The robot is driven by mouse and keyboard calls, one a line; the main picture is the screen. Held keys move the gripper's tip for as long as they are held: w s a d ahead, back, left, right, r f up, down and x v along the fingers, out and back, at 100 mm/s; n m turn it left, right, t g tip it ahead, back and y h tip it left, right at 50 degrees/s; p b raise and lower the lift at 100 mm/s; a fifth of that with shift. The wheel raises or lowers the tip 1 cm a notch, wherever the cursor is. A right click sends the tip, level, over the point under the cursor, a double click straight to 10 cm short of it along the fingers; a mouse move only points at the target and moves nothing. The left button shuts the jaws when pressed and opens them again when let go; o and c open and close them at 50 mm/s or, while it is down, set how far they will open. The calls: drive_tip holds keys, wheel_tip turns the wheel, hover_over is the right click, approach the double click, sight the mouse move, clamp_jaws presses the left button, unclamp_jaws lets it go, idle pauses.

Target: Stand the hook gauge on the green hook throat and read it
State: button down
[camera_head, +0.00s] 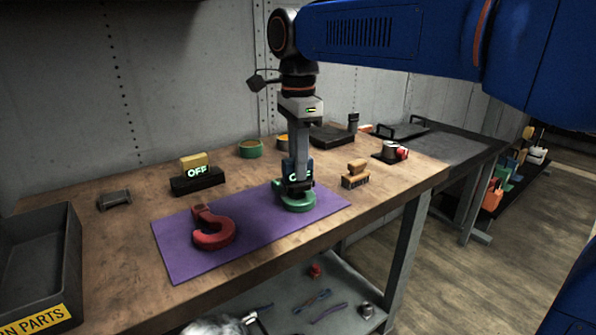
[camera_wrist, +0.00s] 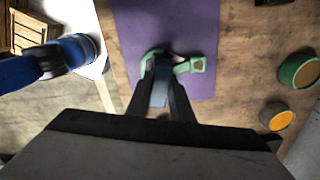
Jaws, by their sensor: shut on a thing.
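My gripper (camera_head: 297,182) points down over the purple mat (camera_head: 180,262) and is shut on a blue gauge (camera_head: 289,166). The gauge has a lit display, partly hidden behind a finger, so its reading cannot be made out. It is at the green hook (camera_head: 297,205), which lies on the mat's right part; I cannot tell whether they touch. In the wrist view the blue gauge (camera_wrist: 160,84) is between the fingers (camera_wrist: 160,92), over the curved part of the green hook (camera_wrist: 196,64). A red hook (camera_head: 213,236) lies on the mat's left part.
A yellow block (camera_head: 194,163) with a lit "OFF" sits on a black base (camera_head: 198,184). A wooden brush (camera_head: 356,174) is right of the mat. A green-sided roll (camera_head: 250,149) stands behind. A dark bin (camera_head: 62,262) is at left. The bench front is mostly clear.

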drive_tip(key=shift+f, duration=1)
drive_tip(key=shift+f, duration=0.1)
drive_tip(key=c, duration=1.6)
unclamp_jaws()
drive_tip(key=shift+o, duration=0.2)
wheel_tip(320, 180, up, 12)
drive_tip(key=shift+r, duration=0.1)
drive_tip(key=s+d+f+n+t, duration=0.1)
drive_tip(key=s+d+f+n, duration=0.3)
drive_tip(key=s+d+f, duration=0.3)
drive_tip(key=s+d+f+n+t, duration=0.2)
drive_tip(key=s+d+f+n, duration=0.3)
drive_tip(key=d+f, duration=0.6)
drive_tip(key=s+d+f+n+t, duration=0.1)
drive_tip(key=s+d+f+n, duration=0.4)
drive_tip(key=s+d+f, duration=0.3)
wheel_tip(320, 180, down, 4)
drive_tip(key=shift+s+d+r+t, duration=0.1)
drive_tip(key=shift+s+d+t, duration=0.25)
drive_tip(key=shift+d+t, duration=0.1)
